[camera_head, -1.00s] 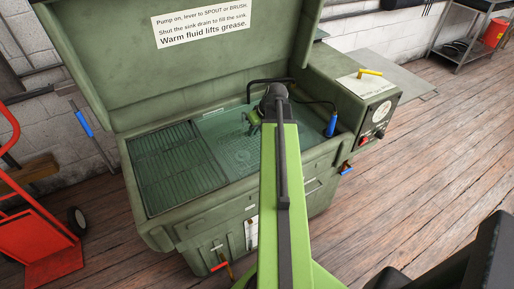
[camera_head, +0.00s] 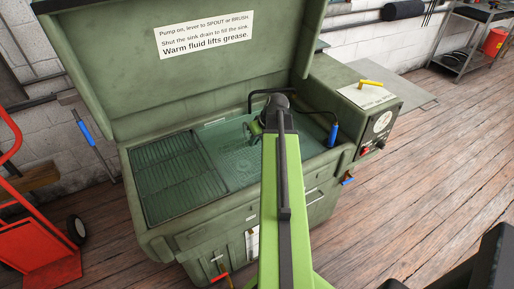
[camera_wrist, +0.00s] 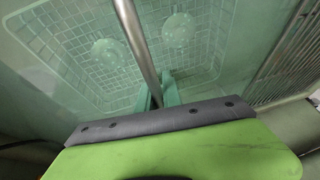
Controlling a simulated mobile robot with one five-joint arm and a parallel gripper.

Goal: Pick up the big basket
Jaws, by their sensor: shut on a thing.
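The big basket (camera_wrist: 110,50) is a pale wire mesh basket in the greenish sink, seen through the fluid, with two round pale shapes in its mesh area. In the head view its mesh (camera_head: 241,163) shows faintly in the sink's right part, partly behind my arm. A grey metal bar, seemingly its handle (camera_wrist: 135,40), runs down to my gripper (camera_wrist: 158,95). The teal fingers are shut around the bar's lower end. In the head view my gripper (camera_head: 255,130) is over the sink, mostly hidden by my wrist.
The green parts washer (camera_head: 190,235) has its lid (camera_head: 130,75) raised behind the sink. A slatted shelf (camera_head: 165,170) fills the sink's left part. A black spout (camera_head: 268,92) and blue brush (camera_head: 333,134) stand near the gripper.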

